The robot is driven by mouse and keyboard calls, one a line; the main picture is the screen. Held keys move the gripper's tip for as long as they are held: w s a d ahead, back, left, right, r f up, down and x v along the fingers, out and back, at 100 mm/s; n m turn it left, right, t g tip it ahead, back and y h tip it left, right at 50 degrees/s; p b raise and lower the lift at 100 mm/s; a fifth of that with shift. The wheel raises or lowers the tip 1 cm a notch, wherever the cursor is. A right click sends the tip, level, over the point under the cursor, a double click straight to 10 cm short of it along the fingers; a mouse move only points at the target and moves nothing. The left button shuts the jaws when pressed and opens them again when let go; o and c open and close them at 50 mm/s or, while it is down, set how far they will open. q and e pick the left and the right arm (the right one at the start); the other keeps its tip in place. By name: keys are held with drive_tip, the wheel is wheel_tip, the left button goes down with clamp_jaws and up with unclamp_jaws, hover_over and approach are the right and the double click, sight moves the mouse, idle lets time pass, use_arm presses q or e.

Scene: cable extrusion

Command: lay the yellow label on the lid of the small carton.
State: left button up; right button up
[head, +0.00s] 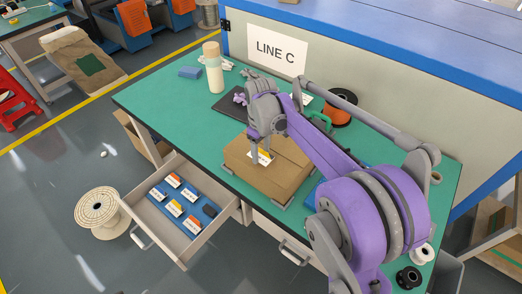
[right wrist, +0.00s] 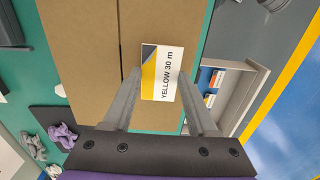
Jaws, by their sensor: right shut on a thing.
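The yellow label (right wrist: 162,72), a white card with a yellow and blue-grey corner printed "YELLOW 30 m", is between the fingertips of my right gripper (right wrist: 155,76). In the head view the right gripper (head: 262,154) is shut on the label (head: 264,160) over the lid of the small brown carton (head: 287,172). The closed lid with its middle seam also shows in the right wrist view (right wrist: 85,45). The label looks at or just above the lid; I cannot tell if it touches. My left gripper is not in view.
The carton stands on a green-topped bench (head: 150,98). An open drawer (head: 190,256) at the front holds a blue tray with several labels. A cream bottle (head: 214,75), a dark mat (head: 228,106) and an orange-black spool (head: 338,108) stand behind. Free bench is left.

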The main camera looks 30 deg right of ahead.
drive_tip(key=shift+f+b, duration=0.35)
drive_tip(key=shift+f, duration=0.25)
drive_tip(key=o, duration=1)
drive_tip(key=shift+o, duration=0.2)
wheel_tip(320, 180, up, 11)
drive_tip(key=shift+p, duration=0.45)
drive_tip(key=shift+f, duration=0.1)
drive_tip(key=s+a+f+m+t+p, duration=0.1)
drive_tip(key=s+a+f, duration=0.1)
drive_tip(key=s, duration=0.5)
drive_tip(key=s+a+f+m+t+p, duration=0.1)
drive_tip(key=s+a+f+m+t, duration=0.1)
drive_tip(key=s+a, duration=0.3)
drive_tip(key=s+a+f+m+t+p, duration=0.1)
drive_tip(key=s+a+f+t, duration=0.1)
drive_tip(key=s, duration=0.7)
drive_tip(key=shift+s+a+f+m+p, duration=0.15)
drive_tip(key=shift+a+f+m+p, duration=0.2)
drive_tip(key=shift+a+f, duration=0.45)
